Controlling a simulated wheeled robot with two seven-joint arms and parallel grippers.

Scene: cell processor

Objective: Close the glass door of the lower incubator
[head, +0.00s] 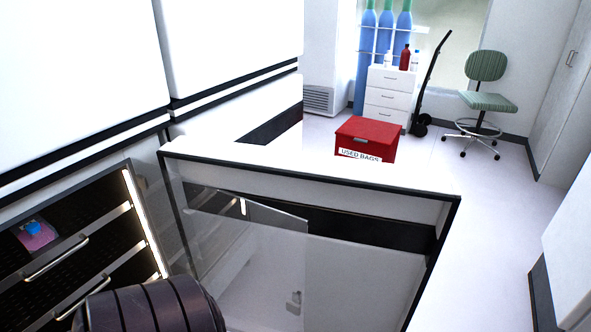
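The lower incubator (150,195) is at the left, with its lit interior showing. Its glass door (255,265) stands swung open at the incubator's right side. It is a clear panel with a small latch (293,303) near its free edge, low in the picture. The thick white outer door (310,172) with a dark seal also stands open, behind and right of the glass. A dark, rounded part of my arm shows at the bottom left, in front of the incubator opening. Neither gripper is in view.
Shelves with metal handles (57,258) are inside the incubator, with a pink-and-blue item (36,235) on one. A red used-bags bin (366,138), a drawer unit (388,93), a hand truck (429,90) and a chair (486,101) stand farther back. Floor at the right is clear.

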